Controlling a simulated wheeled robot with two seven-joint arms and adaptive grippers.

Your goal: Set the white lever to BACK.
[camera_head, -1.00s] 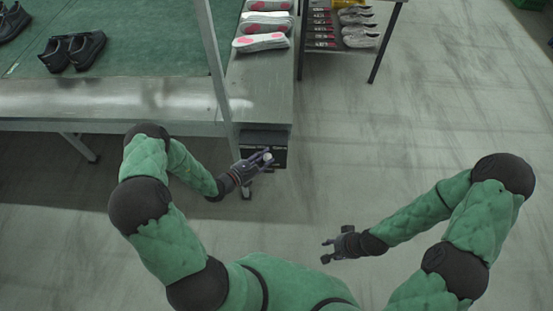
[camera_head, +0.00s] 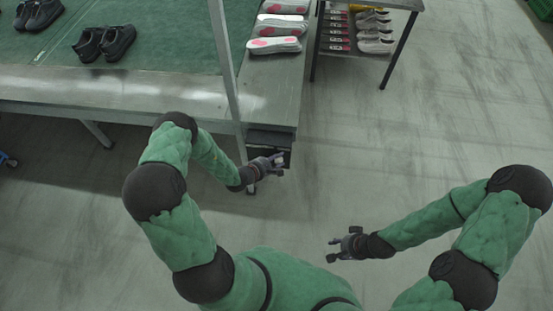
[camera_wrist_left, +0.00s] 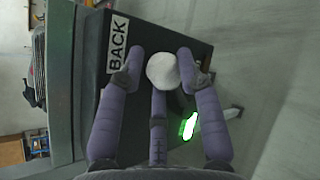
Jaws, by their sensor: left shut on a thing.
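The white lever shows as a round white knob (camera_wrist_left: 162,71) in the left wrist view, between the fingertips of my left gripper (camera_wrist_left: 158,74). A white label reading BACK (camera_wrist_left: 117,43) sits on the black box (camera_wrist_left: 150,32), just left of and above the knob. In the head view my left gripper (camera_head: 279,161) is at the box (camera_head: 270,141) under the bench end, shut on the knob. The lever's stem is hidden. My right gripper (camera_head: 334,249) is open and empty over the floor.
The metal bench (camera_head: 130,90) carries black shoes (camera_head: 105,43) and pink-marked insoles (camera_head: 275,45). An upright post (camera_head: 224,65) stands near my left forearm. A rack (camera_head: 365,30) stands behind. A green light (camera_wrist_left: 189,126) glows by the gripper. Floor to the right is clear.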

